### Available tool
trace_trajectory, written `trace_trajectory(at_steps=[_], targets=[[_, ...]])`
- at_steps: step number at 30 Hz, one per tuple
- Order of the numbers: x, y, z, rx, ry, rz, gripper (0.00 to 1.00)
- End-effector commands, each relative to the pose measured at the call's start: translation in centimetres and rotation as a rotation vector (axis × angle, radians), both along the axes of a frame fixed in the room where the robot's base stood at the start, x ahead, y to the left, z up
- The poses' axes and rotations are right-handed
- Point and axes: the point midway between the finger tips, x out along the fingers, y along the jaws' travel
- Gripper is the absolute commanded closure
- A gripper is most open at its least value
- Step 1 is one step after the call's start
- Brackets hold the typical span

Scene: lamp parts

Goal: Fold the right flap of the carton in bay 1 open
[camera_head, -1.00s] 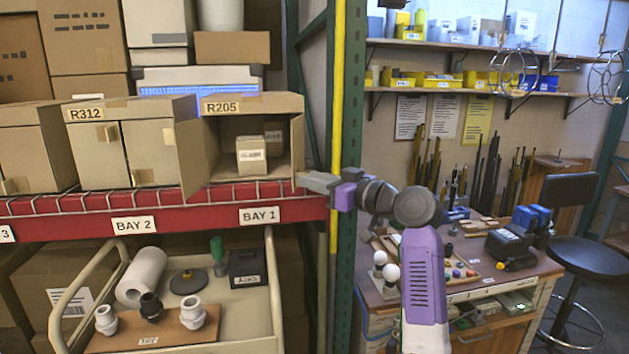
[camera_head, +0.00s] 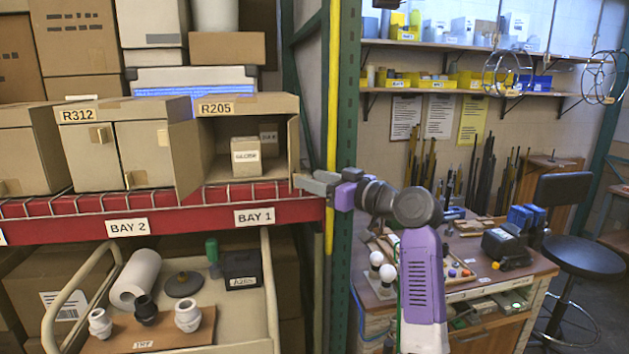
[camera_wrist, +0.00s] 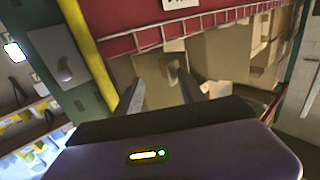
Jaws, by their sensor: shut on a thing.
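The carton marked R205 (camera_head: 250,104) stands on the red shelf above the BAY 1 label, its front open. Its left flap (camera_head: 188,160) stands out toward me. Its right flap (camera_head: 294,150) also stands out from the right edge and shows almost edge-on. My gripper (camera_head: 303,182) is at the lower front edge of this right flap, reaching in from the right. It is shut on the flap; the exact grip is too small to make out. In the wrist view, tan cardboard shows between the fingers (camera_wrist: 160,92).
Small boxes (camera_head: 246,158) stand inside the carton. The closed carton R312 (camera_head: 120,150) is to the left. A green post (camera_head: 345,130) and yellow pole stand close right of the shelf. A cart (camera_head: 225,325) with lamp parts is below; a workbench (camera_head: 470,285) is at right.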

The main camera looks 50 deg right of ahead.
Motion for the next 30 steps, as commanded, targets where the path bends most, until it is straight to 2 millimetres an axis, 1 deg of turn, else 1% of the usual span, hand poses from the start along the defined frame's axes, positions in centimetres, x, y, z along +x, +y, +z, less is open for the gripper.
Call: trace_trajectory(at_steps=[1,3,30], targets=[[-0.4,-1.0,0.1,0.001,-0.006,-0.019,0.74],[-0.8,-1.3,0.1,0.0,-0.005,-0.02,0.74],[-5.3,-3.9,0.0,-0.001,-0.002,-0.005,0.74]])
